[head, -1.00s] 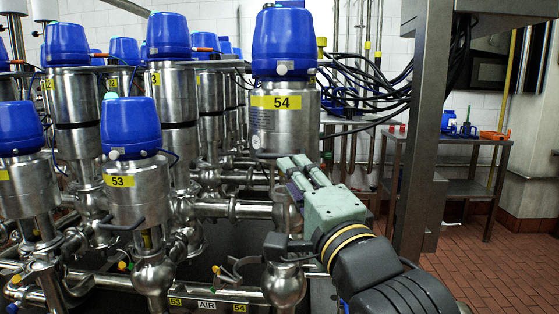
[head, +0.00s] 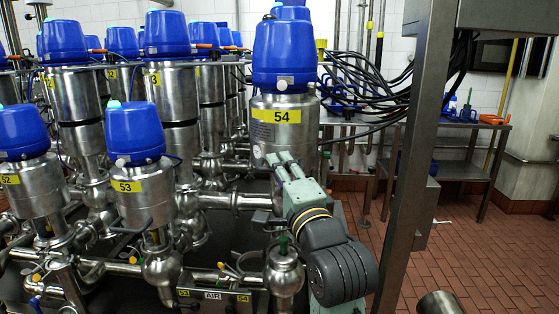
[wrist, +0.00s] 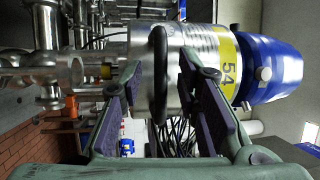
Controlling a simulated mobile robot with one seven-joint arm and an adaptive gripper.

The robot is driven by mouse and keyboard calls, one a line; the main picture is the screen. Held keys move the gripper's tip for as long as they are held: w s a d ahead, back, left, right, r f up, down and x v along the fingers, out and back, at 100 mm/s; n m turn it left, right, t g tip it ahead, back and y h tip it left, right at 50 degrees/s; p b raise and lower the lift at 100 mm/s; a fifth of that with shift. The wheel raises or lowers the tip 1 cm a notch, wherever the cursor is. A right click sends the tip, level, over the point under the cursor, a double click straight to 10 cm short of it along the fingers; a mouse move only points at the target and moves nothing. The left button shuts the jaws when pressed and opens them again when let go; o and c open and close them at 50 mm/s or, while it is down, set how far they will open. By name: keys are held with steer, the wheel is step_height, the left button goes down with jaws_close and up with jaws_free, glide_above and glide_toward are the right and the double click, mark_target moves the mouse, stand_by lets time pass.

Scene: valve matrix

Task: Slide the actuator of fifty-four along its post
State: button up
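The actuator of fifty-four (head: 285,100) is a steel cylinder with a blue cap and a yellow "54" label, upright right of the middle in the head view. It lies sideways in the wrist view (wrist: 205,70), with a dark ring around its lower part. My gripper (head: 283,160) is in front of the lower steel body, below the label. In the wrist view my gripper (wrist: 162,85) is open, its fingers apart with the dark ring and steel body seen between them. I cannot tell whether either finger touches. The fingers partly hide the lower body and post.
Valve 53 (head: 137,165) stands close to the left, with more valves behind it. Pipes run below. A grey metal upright (head: 415,140) stands right of my arm. A side table (head: 465,125) stands behind, with brick-red floor free at the right.

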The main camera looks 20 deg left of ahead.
steer(key=shift+w+a+r, duration=0.1)
steer(key=shift+w+a, duration=0.25)
steer(key=shift+w, duration=0.05)
jaws_close()
stand_by(0.7)
